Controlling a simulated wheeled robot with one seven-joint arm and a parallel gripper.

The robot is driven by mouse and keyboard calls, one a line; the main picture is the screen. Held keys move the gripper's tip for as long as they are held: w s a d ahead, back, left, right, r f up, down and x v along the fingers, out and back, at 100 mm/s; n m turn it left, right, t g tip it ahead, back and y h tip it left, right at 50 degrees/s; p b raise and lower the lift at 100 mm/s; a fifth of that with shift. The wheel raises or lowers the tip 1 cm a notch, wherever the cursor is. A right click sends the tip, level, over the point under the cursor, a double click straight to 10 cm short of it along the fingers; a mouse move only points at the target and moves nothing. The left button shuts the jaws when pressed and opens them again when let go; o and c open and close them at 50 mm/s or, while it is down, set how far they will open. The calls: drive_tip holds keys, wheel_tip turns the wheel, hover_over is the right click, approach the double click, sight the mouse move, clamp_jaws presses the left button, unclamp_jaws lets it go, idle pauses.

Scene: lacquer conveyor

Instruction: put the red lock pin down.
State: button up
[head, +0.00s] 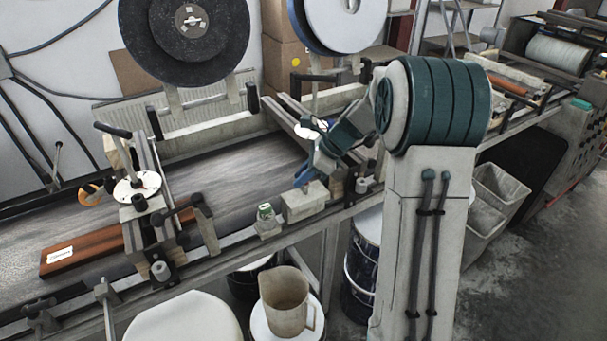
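My arm reaches in from the right, and my gripper (304,182) points down with its blue fingers just above a pale block (306,204) on the conveyor's near rail. I cannot tell whether the fingers touch the block or stop short of it. The fingers are small and seen from the side, so whether they are open or shut does not show. I cannot make out the red lock pin; it may be too small to see or hidden by the fingers or arm.
A small green-topped item (265,212) stands left of the block. A clamp frame with a white dial (137,186) spans the belt (210,175) over a reddish-brown board (85,250). Large discs (185,40) rise behind. A beige jug (285,300) and drums stand below the near rail.

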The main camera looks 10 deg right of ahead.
drive_tip(key=o, duration=0.4)
drive_tip(key=shift+r, duration=0.2)
drive_tip(key=v, duration=1.2)
drive_tip(key=shift+s+a+f+n+t+h+b, duration=0.15)
drive_tip(key=shift+s+a+f+n+h, duration=0.7)
drive_tip(key=shift+s+n, duration=3.1)
drive_tip(key=shift+s+a+f+n+t+h+b, duration=0.1)
drive_tip(key=shift+s+a+f+n+t+h, duration=0.25)
drive_tip(key=shift+s+a+n+h, duration=2.25)
drive_tip(key=shift+s+d+f+n+t+y+b, duration=0.1)
drive_tip(key=shift+s+d+f+n, duration=0.6)
drive_tip(key=shift+s+n, duration=4.6)
drive_tip(key=shift+s+a+m, duration=0.1)
drive_tip(key=shift+s+m, duration=0.95)
